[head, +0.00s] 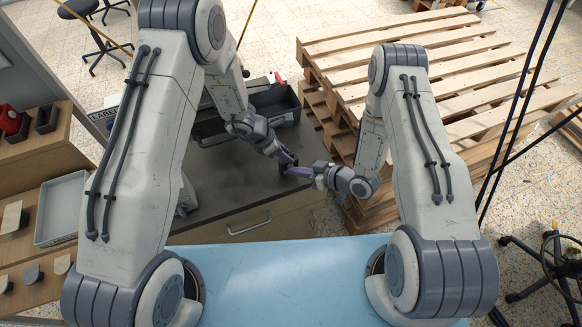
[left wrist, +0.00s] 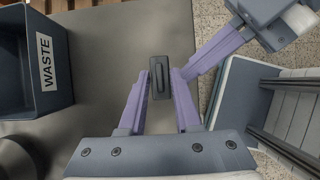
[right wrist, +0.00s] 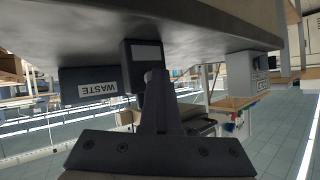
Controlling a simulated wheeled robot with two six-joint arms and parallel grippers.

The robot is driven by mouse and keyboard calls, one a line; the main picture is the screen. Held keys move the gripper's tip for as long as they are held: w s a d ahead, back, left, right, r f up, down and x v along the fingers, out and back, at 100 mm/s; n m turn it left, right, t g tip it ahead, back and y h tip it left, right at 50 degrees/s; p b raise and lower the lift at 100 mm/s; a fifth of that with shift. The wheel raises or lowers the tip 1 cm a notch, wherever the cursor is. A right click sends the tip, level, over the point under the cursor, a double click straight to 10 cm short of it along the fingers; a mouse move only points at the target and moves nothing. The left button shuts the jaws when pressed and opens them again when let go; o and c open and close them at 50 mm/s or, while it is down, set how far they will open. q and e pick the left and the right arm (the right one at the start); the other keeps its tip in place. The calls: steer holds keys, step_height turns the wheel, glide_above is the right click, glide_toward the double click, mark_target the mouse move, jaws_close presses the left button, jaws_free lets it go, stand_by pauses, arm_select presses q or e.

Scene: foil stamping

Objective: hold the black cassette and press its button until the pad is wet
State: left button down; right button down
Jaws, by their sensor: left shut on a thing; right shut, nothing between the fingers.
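The black cassette (left wrist: 159,77) is a small dark block with a long slot-like mark on the face seen in the left wrist view. My left gripper (left wrist: 160,82) is shut on it, one purple finger on each side, above the grey table. In the head view the cassette (head: 286,163) is small and partly covered by the fingers. My right gripper (right wrist: 157,80) is shut and empty. Its tips are right at the cassette (right wrist: 141,55); I cannot tell whether they touch it. A pale rectangle shows on the cassette in the right wrist view. The button is not clearly visible.
A dark bin labelled WASTE (left wrist: 35,60) stands on the table (head: 225,185) beyond the grippers. A wooden pallet stack (head: 450,80) stands right of the table. A shelf with a grey tray (head: 62,210) is at the left. The table's front is clear.

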stand_by(0.3)
steer(key=shift+s+d, duration=0.2)
steer(key=shift+s, duration=0.3)
steer(key=shift+s+d, duration=0.15)
steer(key=shift+s, duration=0.35)
steer(key=shift+s+d, duration=0.25)
steer(key=shift+s, duration=0.55)
steer(key=shift+s+d, duration=0.25)
steer(key=shift+s, duration=0.55)
steer(key=shift+s+d, duration=0.25)
steer(key=shift+s, duration=0.55)
steer(key=s, duration=0.1)
steer(key=s+d, duration=0.1)
steer(key=s, duration=0.1)
steer(key=shift+s, duration=0.3)
stand_by(0.4)
